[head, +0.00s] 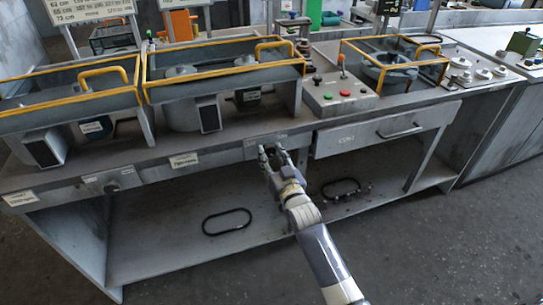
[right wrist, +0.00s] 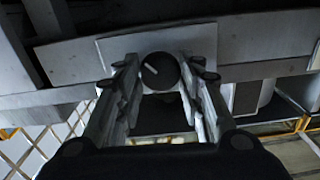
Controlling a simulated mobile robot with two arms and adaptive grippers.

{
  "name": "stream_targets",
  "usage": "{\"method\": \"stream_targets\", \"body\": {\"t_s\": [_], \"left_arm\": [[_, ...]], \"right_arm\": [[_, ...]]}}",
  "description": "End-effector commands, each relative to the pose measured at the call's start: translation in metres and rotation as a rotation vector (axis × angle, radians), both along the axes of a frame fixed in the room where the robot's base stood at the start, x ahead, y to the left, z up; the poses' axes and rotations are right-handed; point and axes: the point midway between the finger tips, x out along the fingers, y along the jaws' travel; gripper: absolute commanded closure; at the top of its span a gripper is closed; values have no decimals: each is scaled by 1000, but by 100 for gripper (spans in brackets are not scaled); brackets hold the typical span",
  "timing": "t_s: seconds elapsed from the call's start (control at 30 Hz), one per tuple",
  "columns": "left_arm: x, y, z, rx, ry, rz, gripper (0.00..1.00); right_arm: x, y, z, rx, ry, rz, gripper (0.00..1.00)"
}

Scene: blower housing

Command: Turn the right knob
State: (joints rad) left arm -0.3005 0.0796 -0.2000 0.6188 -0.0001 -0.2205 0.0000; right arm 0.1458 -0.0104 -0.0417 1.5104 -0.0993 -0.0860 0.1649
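The right knob (right wrist: 160,71) is a round black dial with a short slanted white mark, on a light grey panel (right wrist: 205,42) in the right wrist view. My right gripper (head: 271,153) is in front of the bench's front strip in the head view and covers the knob there. In the right wrist view its two fingers stand apart, one on each side of the knob. I see a gap around the knob, but cannot tell whether a fingertip touches it. My left gripper is not in view.
Another knob (head: 112,187) sits further left on the front strip. A drawer (head: 380,131) with a handle is just right of my gripper. The shelf below (head: 160,250) holds black oval rings (head: 227,221). Yellow-railed housings (head: 215,75) stand on the bench top.

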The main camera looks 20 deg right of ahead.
Motion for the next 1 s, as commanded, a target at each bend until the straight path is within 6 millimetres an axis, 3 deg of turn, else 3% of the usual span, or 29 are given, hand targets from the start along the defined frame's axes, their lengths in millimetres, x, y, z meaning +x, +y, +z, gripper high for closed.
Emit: {"method": "stream_targets", "body": {"t_s": [0.6,0.63,0.7,1.0], "left_arm": [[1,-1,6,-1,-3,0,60],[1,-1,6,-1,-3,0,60],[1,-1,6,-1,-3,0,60],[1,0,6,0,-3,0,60]], "right_arm": [[0,0,0,-124,-4,0,89],[0,0,0,-124,-4,0,58],[0,0,0,-123,-4,0,45],[0,0,0,-122,-4,0,45]]}}
